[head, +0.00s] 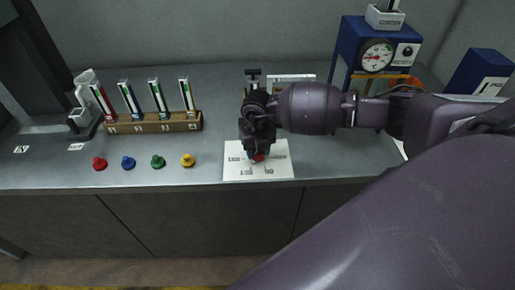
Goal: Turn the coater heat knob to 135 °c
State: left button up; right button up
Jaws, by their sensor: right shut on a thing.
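A white panel (236,172) with printed dark marks lies near the front edge of the bench. My right gripper (257,151) reaches over it from the right, pointing down, and is shut on a knob at the panel. The marks on the panel are too small to read surely, so the knob's setting cannot be told. A blue unit (349,36) with a round white dial (376,56) stands at the back right. My left gripper is not in view.
A wooden rack (154,123) holds several coloured tubes at the left. Red (100,163), blue (128,162), green (158,161) and yellow (188,160) pegs stand in front of it. Another blue box (480,70) is at the far right.

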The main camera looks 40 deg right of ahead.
dwell(0.4)
jog(key=o, duration=0.9)
jog(key=shift+o, duration=0.2)
jog(key=shift+r, duration=0.15)
notch_tip(320, 180, up, 11)
jog(key=shift+f, duration=0.2)
